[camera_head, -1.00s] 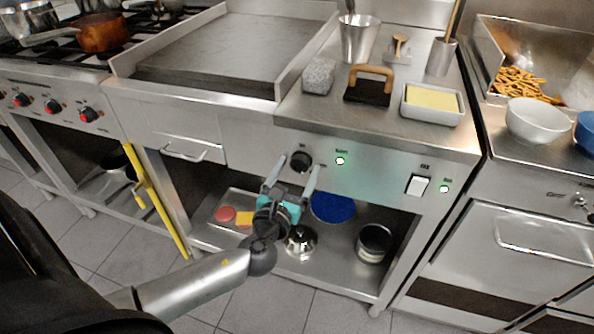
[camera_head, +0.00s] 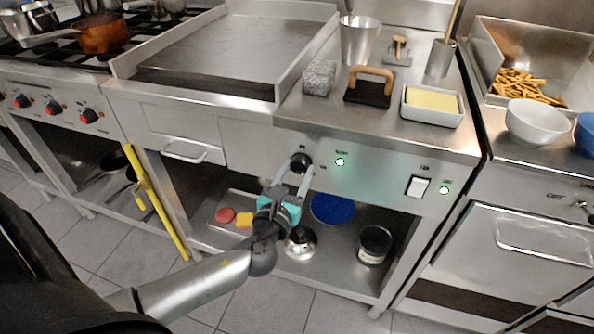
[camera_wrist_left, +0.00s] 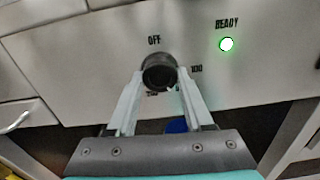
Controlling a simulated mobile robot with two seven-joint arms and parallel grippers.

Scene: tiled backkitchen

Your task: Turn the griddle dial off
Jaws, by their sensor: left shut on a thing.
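The griddle dial (camera_head: 301,161) is a round black knob on the steel front panel below the counter. It also shows in the left wrist view (camera_wrist_left: 159,71), with OFF marked above it and 100 to its right; a light pointer mark shows near its lower right. My left gripper (camera_head: 296,172) has come up from below and is shut on the dial, one finger on each side, as the left wrist view (camera_wrist_left: 160,82) shows. The griddle (camera_head: 225,50) is above and to the left. My right gripper is not in view.
A green READY light (camera_head: 340,162) glows right of the dial, and a white switch (camera_head: 417,186) sits farther right. The counter edge overhangs the panel. A lower shelf holds a blue disc (camera_head: 332,208) and a metal lid (camera_head: 300,243). A yellow-handled tool (camera_head: 155,205) leans at left.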

